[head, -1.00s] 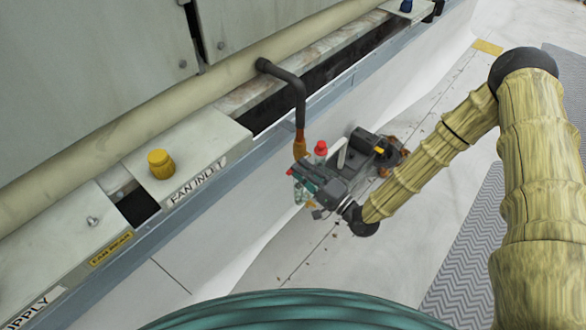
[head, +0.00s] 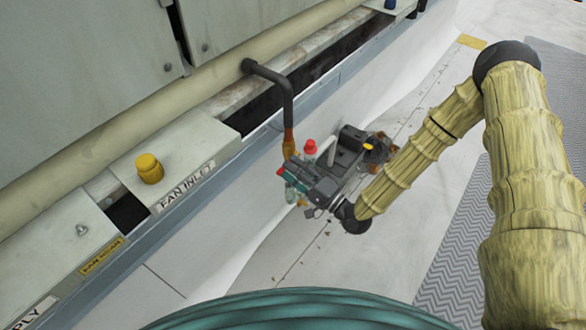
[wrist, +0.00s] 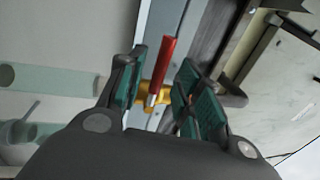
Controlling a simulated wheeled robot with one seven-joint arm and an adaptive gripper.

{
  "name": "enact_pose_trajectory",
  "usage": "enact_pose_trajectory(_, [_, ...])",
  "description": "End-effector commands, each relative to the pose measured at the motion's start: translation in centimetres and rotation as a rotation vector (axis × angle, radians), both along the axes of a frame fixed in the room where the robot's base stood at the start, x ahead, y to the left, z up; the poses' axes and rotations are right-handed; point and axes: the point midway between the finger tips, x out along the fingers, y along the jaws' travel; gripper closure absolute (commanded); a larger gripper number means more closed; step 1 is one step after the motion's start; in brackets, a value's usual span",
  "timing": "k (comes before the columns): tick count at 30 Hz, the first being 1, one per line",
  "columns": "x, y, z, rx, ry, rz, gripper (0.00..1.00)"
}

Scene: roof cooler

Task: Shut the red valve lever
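The red valve lever (wrist: 165,68) shows in the wrist view as a straight red bar with a pale lower end. It slants slightly, over a yellow valve body (wrist: 158,90). My gripper (wrist: 160,98) is open, with a teal-padded finger on each side of the lever. A gap shows on both sides, so I see no clear contact. In the head view my gripper (head: 294,184) is just below the brass-coloured end of a dark bent pipe (head: 288,100). A small red piece (head: 281,171) shows by the fingers; the valve is mostly hidden there.
A grey cabinet (head: 80,70) and a long pale pipe (head: 130,125) run along the left. A ledge holds a yellow cap (head: 149,168) beside the FAN INLET label (head: 187,187). Pale roof and a grey ribbed mat (head: 455,250) lie to the right.

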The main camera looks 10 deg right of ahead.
Motion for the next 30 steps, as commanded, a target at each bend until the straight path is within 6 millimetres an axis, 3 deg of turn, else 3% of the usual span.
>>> enact_pose_trajectory(18, [-6.7,-6.8,-2.0,-0.001,0.002,-0.004,0.65])
enact_pose_trajectory(30, [-8.1,-8.1,-2.3,0.0,0.0,-0.003,0.65])
